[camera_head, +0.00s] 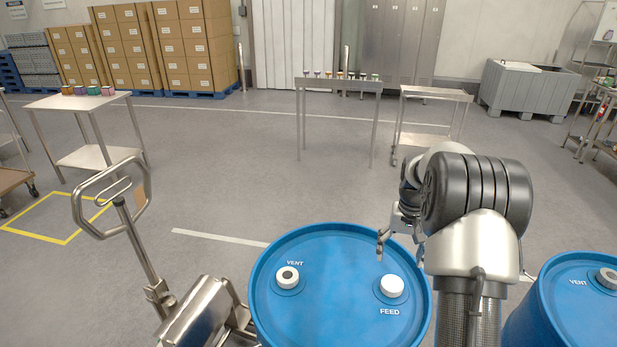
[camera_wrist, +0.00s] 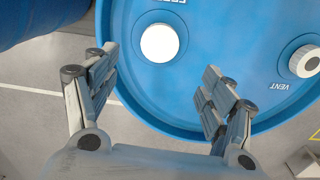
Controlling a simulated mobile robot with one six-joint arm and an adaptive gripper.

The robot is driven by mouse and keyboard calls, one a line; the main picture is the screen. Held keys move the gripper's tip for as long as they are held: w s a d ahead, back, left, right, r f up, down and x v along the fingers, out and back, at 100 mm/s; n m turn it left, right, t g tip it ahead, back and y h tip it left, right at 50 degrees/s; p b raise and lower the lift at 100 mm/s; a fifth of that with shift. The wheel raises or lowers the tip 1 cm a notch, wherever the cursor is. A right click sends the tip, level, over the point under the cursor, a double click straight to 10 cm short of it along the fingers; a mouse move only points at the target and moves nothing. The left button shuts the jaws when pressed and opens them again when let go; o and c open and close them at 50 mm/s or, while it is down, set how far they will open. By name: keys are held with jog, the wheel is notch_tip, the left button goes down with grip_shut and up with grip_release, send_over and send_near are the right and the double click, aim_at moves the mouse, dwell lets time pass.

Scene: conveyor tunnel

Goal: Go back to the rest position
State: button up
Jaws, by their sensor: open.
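My gripper (camera_head: 401,246) is open and empty, held above the right edge of a blue drum (camera_head: 335,290). The drum top carries a white cap (camera_head: 392,286) marked FEED on its right and a vent fitting (camera_head: 287,277) marked VENT on its left. In the wrist view my gripper's two fingers (camera_wrist: 160,104) are spread apart. The white cap (camera_wrist: 159,43) lies beyond them, apart from both fingertips. The vent fitting (camera_wrist: 306,62) is at the right edge of that view. My arm rises at the right in the head view.
A second blue drum (camera_head: 570,300) stands at the lower right. A steel cart with a loop handle (camera_head: 112,200) stands left of the drum. Tables (camera_head: 80,101) and (camera_head: 338,82) stand farther back, with small items on them. Open grey floor lies between.

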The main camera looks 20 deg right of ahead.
jog(key=s+a+r+n+t, duration=0.1)
jog(key=s+a+r, duration=0.4)
jog(key=a+r, duration=0.25)
jog(key=s+a+r+n+t, duration=0.15)
jog(key=s+a+r, duration=0.25)
jog(key=a+r, duration=0.4)
jog(key=s+a+r+n+t, duration=0.1)
jog(key=s+a, duration=0.4)
jog(key=s, duration=0.5)
jog(key=s+a+r+n+t, duration=0.1)
jog(key=s+a, duration=0.4)
jog(key=s, duration=0.5)
jog(key=shift+n, duration=0.65)
jog(key=shift+r, duration=0.15)
jog(key=shift+c, duration=0.3)
